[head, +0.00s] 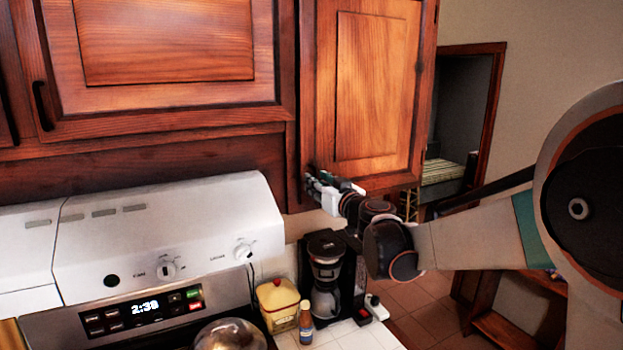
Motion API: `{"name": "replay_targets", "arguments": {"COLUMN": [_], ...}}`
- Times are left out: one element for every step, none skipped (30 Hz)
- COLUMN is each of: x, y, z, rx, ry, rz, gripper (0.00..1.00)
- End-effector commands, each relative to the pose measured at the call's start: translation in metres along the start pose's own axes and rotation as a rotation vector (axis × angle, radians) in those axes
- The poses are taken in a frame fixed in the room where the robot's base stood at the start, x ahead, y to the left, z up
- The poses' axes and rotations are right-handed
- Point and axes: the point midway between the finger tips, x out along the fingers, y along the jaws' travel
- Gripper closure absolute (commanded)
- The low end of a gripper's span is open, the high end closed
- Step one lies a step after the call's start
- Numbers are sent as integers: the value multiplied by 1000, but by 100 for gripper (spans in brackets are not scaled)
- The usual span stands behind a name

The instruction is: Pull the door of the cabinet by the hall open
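The cabinet door by the hall (378,90) is the brown wood upper door right of centre, beside the doorway. It looks shut or nearly so; I cannot tell if there is a small gap at its left edge. My gripper (316,186) is at the lower left corner of this door, reaching in from the right. Its fingers are small in view and overlap the door's left edge. No handle shows on this door; the gripper may hide it. I cannot tell whether the fingers are open, shut or holding anything.
Another upper cabinet (165,45) with a dark handle (42,106) is on the left. A white range hood (160,235) hangs below it. A coffee maker (325,270), yellow canister (279,303) and small bottle (306,322) stand on the counter below. The hall doorway (465,120) is right.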

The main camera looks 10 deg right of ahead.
Motion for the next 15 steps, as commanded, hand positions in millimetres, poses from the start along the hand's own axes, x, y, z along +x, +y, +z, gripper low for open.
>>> {"name": "replay_targets", "arguments": {"x": [7,10,14,16,18,20,22,23,24,24,24,24,24,24,24], "y": [0,0,0,0,0,0,0,0,0,0,0,0,0,0,0], "z": [-1,-1,-1,-1,-1,-1,0,0,0,0,0,0,0,0,0], "rx": [0,0,0,0,0,0,0,0,0,0,0,0,0,0,0], "ry": [0,0,0,0,0,0,0,0,0,0,0,0,0,0,0], "rz": [-1,-1,-1,0,0,0,0,0,0,1,1,1,1,1,1], "gripper": [71,71,71,71,71,71,71,71,71,71,71,71,71,71,71]}}
